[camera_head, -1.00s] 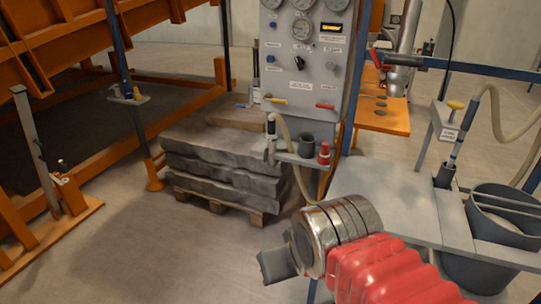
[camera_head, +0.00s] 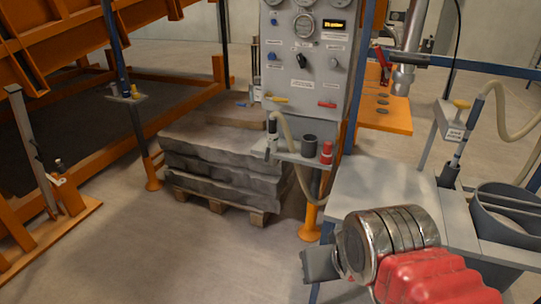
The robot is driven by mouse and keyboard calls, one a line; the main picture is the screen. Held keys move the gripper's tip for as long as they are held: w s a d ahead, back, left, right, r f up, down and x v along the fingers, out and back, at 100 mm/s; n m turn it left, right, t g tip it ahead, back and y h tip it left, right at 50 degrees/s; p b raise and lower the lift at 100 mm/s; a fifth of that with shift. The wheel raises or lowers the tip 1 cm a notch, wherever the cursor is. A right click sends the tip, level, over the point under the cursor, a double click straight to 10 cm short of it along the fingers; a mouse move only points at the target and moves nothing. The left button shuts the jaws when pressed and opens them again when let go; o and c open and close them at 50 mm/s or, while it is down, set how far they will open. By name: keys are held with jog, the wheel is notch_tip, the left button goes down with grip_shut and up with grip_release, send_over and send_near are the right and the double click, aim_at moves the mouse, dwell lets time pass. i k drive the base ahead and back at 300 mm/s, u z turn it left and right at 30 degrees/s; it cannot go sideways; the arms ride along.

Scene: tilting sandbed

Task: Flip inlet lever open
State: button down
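Several levers are in view, and I cannot read which is the inlet lever. A yellow lever (camera_head: 276,99) and a red lever (camera_head: 327,104) lie about level at the bottom of the grey gauge panel (camera_head: 283,80). A red handle (camera_head: 384,56) sits by the metal pipe at the upper right. A yellow-topped handle (camera_head: 461,104) stands on a labelled grey bracket at the right. My gripper (camera_head: 320,265) shows as a grey block beyond my silver wrist, low in the picture, well apart from all these levers. Its fingers cannot be made out.
A grey bench (camera_head: 385,192) and a grey bucket (camera_head: 507,215) stand at right. A small shelf (camera_head: 300,156) with a hose and cups juts below the panel. Stacked grey sacks (camera_head: 225,170) lie on a pallet. Orange framework is at left; the floor in front is clear.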

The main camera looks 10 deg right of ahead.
aim_at(268, 150)
jog(key=u, duration=0.05)
jog(key=i, duration=1)
jog(key=z, duration=0.05)
jog(key=k, duration=1.3)
jog(key=u, duration=0.65)
jog(key=i, duration=1.55)
jog(key=u, duration=0.1)
